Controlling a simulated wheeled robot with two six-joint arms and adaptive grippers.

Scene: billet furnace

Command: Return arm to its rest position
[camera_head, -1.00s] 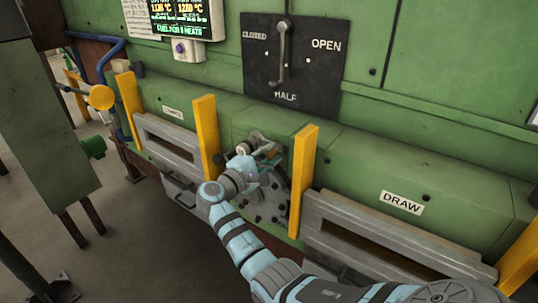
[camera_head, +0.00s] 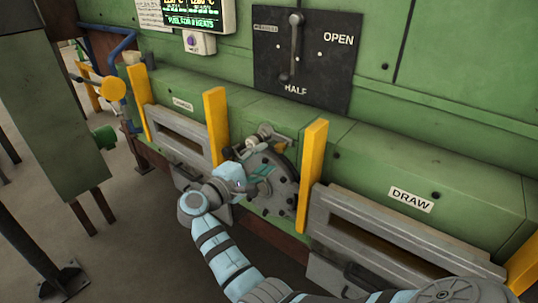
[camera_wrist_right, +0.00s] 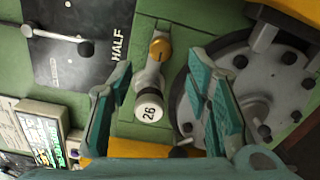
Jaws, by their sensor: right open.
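My right arm (camera_head: 222,250) reaches up from the bottom of the head view to my pale blue right gripper (camera_head: 255,175). The gripper is in front of a dark round plate with bolts (camera_head: 278,190) on the green furnace wall, between two yellow posts. In the right wrist view the two teal fingers of the right gripper (camera_wrist_right: 160,95) are spread apart. A small grey lever with an orange knob and a white cap marked 26 (camera_wrist_right: 149,108) shows in the gap, beyond the fingers. Nothing is held. My left gripper is not in view.
Yellow posts (camera_head: 312,175) and (camera_head: 216,125) flank the plate. A grey frame (camera_head: 400,240) under the DRAW label (camera_head: 411,199) is near my forearm. A black lever panel (camera_head: 318,62) is above. Open floor (camera_head: 130,240) lies at the left.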

